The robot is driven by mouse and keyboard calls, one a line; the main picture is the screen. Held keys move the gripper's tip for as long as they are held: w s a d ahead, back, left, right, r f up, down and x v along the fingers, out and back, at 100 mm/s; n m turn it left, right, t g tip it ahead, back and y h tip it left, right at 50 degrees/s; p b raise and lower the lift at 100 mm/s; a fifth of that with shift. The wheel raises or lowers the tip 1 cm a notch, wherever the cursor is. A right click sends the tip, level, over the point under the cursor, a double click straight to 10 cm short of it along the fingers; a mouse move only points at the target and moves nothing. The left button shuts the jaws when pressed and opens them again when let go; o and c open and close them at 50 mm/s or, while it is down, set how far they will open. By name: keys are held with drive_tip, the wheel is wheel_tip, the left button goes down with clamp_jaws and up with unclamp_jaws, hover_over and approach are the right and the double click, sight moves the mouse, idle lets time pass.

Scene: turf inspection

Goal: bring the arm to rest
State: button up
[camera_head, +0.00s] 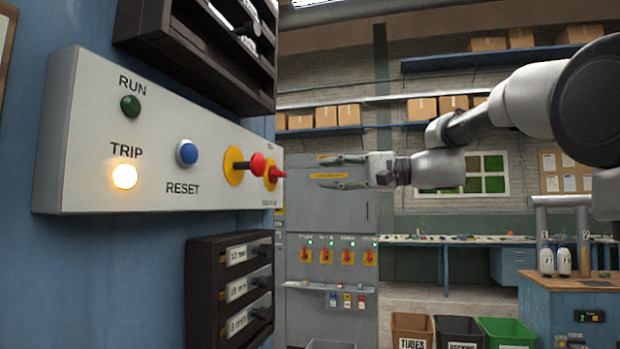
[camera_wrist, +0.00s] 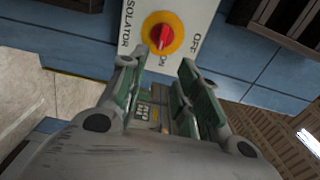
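My gripper (camera_head: 322,172) is open and empty, held out to the left in free air. Its fingers point toward the control panel (camera_head: 90,190) and stay clear of it. The isolator knob also shows in the head view (camera_head: 273,174), seen edge-on. On the panel, the TRIP lamp (camera_head: 125,176) glows and the RUN lamp (camera_head: 130,106) is dark green.
The panel also carries a blue RESET button (camera_head: 187,153) and a red mushroom button (camera_head: 257,163). Dark racks sit above and below it; the lower rack (camera_head: 205,290) holds labelled drawers. A grey cabinet (camera_head: 300,215) stands behind the gripper. Bins (camera_head: 459,331) stand on the floor.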

drive_tip(key=shift+v, duration=0.8)
drive_tip(key=s+d+f+g+h, duration=0.15)
drive_tip(key=d+f+h, duration=0.25)
drive_tip(key=f, duration=0.6)
drive_tip(key=s+d+f+t+h, duration=0.1)
drive_tip(key=s+d+f+h, duration=0.25)
drive_tip(key=f, duration=0.65)
drive_tip(key=s+d+f+n+h, duration=0.1)
drive_tip(key=s+d+f+h, duration=0.2)
drive_tip(key=s+d, duration=0.3)
drive_tip(key=s+d+f+n+g+h, duration=0.1)
drive_tip(key=s+d+f+h, duration=0.2)
drive_tip(key=s, duration=0.6)
drive_tip(key=s+d+f+n+h, duration=0.2)
drive_tip(key=s+d+f+h, duration=0.1)
drive_tip(key=s+d+f, duration=0.5)
drive_tip(key=shift+s+d+f, duration=0.25)
drive_tip(key=shift+s+d, duration=0.05)
drive_tip(key=shift+s, duration=0.1)
drive_tip(key=shift+g+h, duration=0.25)
